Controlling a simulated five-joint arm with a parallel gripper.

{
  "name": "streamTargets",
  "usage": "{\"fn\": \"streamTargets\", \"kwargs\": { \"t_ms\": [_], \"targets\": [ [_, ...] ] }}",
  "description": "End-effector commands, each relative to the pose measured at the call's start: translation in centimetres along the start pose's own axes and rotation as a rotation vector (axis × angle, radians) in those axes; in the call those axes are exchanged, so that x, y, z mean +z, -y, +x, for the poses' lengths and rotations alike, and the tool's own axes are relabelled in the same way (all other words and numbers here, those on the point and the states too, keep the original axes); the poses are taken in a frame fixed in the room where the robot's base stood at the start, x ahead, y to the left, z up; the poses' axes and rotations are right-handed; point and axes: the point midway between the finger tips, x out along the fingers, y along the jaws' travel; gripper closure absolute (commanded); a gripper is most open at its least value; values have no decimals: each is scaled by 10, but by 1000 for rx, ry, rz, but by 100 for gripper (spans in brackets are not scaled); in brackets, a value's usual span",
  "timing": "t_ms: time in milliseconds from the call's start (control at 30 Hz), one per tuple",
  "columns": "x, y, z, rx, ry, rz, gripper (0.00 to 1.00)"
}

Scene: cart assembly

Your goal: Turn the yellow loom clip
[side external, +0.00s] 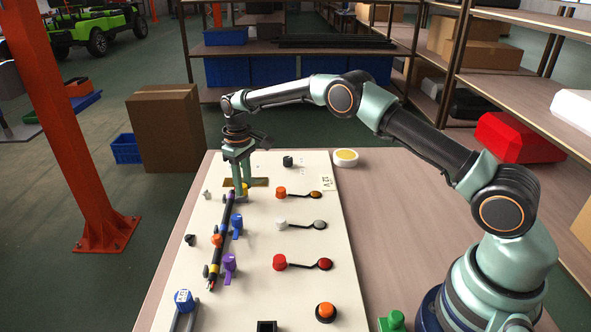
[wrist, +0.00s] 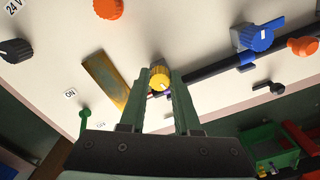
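The yellow loom clip (wrist: 160,78) is a round knob with a white mark, at the end of the dark cable loom (wrist: 205,72). It also shows in the side view (side external: 245,187), partly hidden by my gripper. My gripper (side external: 241,190) points down over it at the far end of the board. In the wrist view my gripper's (wrist: 161,82) two green fingers stand on either side of the clip, with no clear gap, and look shut on it. The loom (side external: 227,212) runs toward the camera past blue, orange and purple clips.
A blue clip (side external: 236,224), orange clip (side external: 216,240) and purple clip (side external: 230,264) stand along the loom. A brass-coloured plate (wrist: 105,78) lies beside the yellow clip. Orange, white and red knobs with black leads sit to the right.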

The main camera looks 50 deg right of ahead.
Motion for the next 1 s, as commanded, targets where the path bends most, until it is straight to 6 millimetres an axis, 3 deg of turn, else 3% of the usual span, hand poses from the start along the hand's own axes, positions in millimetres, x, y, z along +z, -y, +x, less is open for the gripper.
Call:
{"fn": "streamTargets", "kwargs": {
  "t_ms": [467, 1000],
  "targets": [
    [-1, 0, -1, 0, -1, -125, 100],
    [-2, -2, -2, 2, -3, -613, 100]
  ]
}}
